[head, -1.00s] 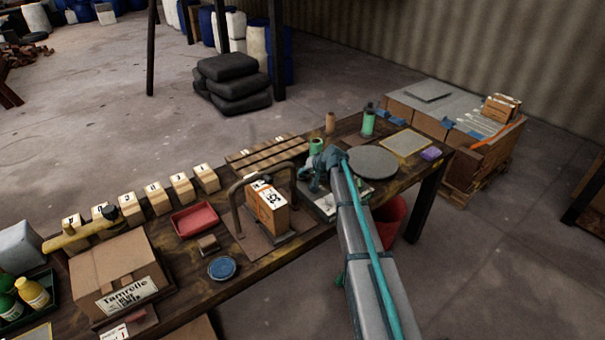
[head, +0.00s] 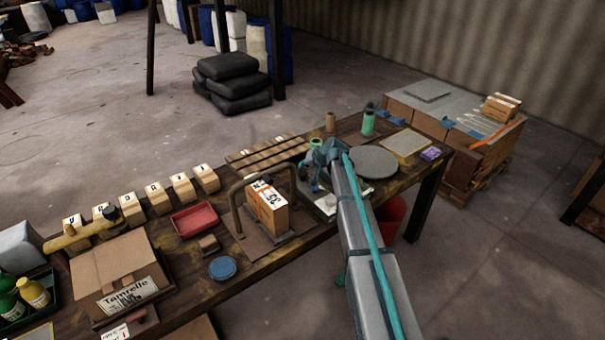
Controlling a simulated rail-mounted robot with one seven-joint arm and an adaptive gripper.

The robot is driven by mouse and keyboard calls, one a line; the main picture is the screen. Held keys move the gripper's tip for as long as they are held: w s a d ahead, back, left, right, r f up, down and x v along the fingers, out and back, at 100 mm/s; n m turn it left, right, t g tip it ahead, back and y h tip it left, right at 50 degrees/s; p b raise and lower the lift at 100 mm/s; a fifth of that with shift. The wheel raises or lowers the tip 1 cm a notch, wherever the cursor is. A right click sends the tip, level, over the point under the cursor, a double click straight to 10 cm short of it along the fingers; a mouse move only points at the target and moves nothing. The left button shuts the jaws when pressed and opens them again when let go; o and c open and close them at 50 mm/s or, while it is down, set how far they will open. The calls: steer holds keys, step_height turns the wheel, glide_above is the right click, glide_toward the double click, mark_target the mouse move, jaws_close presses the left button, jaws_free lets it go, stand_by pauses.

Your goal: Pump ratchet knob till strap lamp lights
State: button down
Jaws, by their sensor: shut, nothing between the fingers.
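My gripper (head: 314,180) is at the end of my grey arm with its teal hose, right of a carton in a bent-tube frame. It is shut and points down at a small pale-plated fixture (head: 328,205) on the bench. A small blue spot shows at the fingertips; I cannot tell whether it is the ratchet knob or part of the gripper. My gripper and arm cover most of the fixture. I cannot make out the strap lamp or whether one is lit.
The tube frame (head: 236,205) with its orange-brown carton (head: 268,212) stands close left of my gripper. A grey round disc (head: 373,163) lies to the right. A red tray (head: 194,219), a blue disc (head: 222,268) and a large carton (head: 115,270) stand farther left on the bench.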

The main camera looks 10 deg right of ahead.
mark_target(304, 172)
steer(key=shift+r, duration=0.1)
steer(key=shift+r+p, duration=0.8)
steer(key=shift+r, duration=1.65)
stand_by(0.4)
steer(key=shift+w+r, duration=0.3)
steer(key=shift+r, duration=0.05)
steer(key=r, duration=0.3)
steer(key=shift+s, duration=0.3)
